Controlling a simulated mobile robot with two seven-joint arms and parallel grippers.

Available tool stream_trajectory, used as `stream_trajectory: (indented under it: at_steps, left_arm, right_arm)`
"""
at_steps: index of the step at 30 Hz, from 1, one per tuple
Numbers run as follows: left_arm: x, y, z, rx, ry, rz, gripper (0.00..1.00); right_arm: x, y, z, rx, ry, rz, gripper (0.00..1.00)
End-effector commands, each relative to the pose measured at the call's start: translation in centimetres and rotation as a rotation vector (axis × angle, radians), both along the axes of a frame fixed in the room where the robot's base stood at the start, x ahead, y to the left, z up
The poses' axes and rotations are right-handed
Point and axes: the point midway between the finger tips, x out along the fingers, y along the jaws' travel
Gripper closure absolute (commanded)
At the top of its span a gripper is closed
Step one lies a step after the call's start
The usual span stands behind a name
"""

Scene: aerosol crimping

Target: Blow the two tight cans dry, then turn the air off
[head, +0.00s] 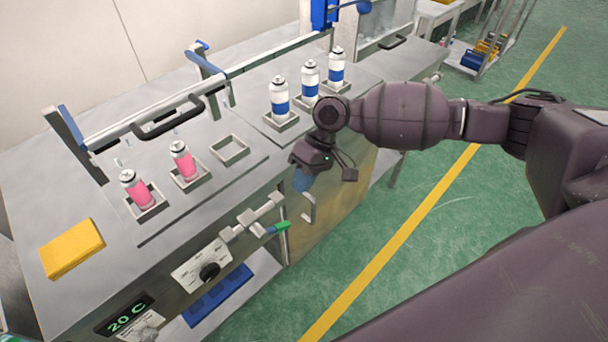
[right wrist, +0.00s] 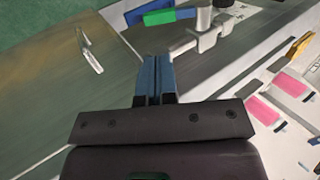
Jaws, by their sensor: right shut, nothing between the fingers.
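Two pink-and-white cans (head: 138,190) and (head: 184,161) stand upright in square holders on the left part of the bench. Three blue-and-white cans (head: 279,97), (head: 310,80) and (head: 337,67) stand upright in holders further right. The pictures do not show which are the tight ones, or whether any are wet. A valve (head: 270,229) with a green-and-blue lever sits on the bench front; the lever also shows in the right wrist view (right wrist: 160,17). My right gripper (head: 302,182) is shut and empty, its blue fingers (right wrist: 155,75) above and apart from the lever. My left gripper is out of view.
An empty metal hook (head: 309,207) sits on the bench front beside my right gripper. An empty square holder (head: 230,150) is beside the pink cans. A hinged frame with a black handle (head: 168,118) stands behind them. A yellow block (head: 72,248) lies at the left.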

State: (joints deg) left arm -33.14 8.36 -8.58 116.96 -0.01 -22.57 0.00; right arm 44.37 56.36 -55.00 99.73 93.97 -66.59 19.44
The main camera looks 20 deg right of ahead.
Motion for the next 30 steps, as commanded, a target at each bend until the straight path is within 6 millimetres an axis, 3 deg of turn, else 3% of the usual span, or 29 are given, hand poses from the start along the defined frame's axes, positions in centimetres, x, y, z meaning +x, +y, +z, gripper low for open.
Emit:
stream_trajectory:
  at_steps: [9,15,30]
  left_arm:
    - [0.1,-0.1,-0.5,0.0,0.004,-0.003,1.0]
    - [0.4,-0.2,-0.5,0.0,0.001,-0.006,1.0]
    - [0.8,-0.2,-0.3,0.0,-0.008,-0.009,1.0]
  right_arm:
    - [-1.1,2.9,-5.0,0.001,0.002,0.001,1.0]
    - [-1.6,4.2,-7.2,0.001,0.001,0.001,1.0]
    - [-1.8,4.9,-8.4,-0.001,-0.001,-0.001,1.0]
